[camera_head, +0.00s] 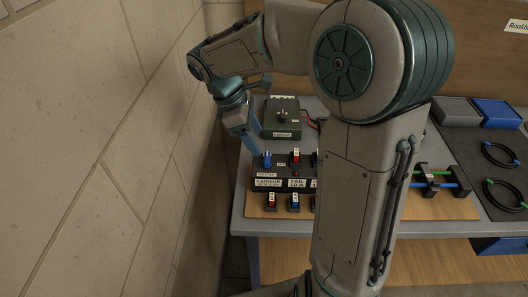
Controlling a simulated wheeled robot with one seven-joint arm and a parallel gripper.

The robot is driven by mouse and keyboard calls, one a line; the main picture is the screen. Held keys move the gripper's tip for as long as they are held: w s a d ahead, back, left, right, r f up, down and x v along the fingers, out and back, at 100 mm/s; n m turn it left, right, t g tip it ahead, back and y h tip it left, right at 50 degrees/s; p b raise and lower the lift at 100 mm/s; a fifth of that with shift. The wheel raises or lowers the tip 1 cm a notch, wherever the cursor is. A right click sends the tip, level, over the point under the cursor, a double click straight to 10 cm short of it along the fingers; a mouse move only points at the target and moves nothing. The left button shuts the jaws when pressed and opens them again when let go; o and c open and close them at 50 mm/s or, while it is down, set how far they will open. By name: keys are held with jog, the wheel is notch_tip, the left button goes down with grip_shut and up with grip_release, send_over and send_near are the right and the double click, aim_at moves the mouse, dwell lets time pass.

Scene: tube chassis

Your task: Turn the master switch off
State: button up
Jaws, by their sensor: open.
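The master switch (267,159) is a small blue knob or lever at the left end of a dark switch panel (259,184), above a label that seems to read MASTER. Its setting is too small to tell. My gripper (255,147) reaches down from the upper left, with its fingertips just above and left of the blue switch. It looks open and empty, and I cannot tell whether it touches the switch.
A green box with a knob (282,117) stands behind the panel. My arm hides the panel's right part. A block wall (120,150) stands close on the left. Cable rings (500,154) lie on a dark mat at right.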

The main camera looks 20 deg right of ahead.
aim_at(267, 157)
jog(key=x, duration=0.7)
jog(key=c, duration=1)
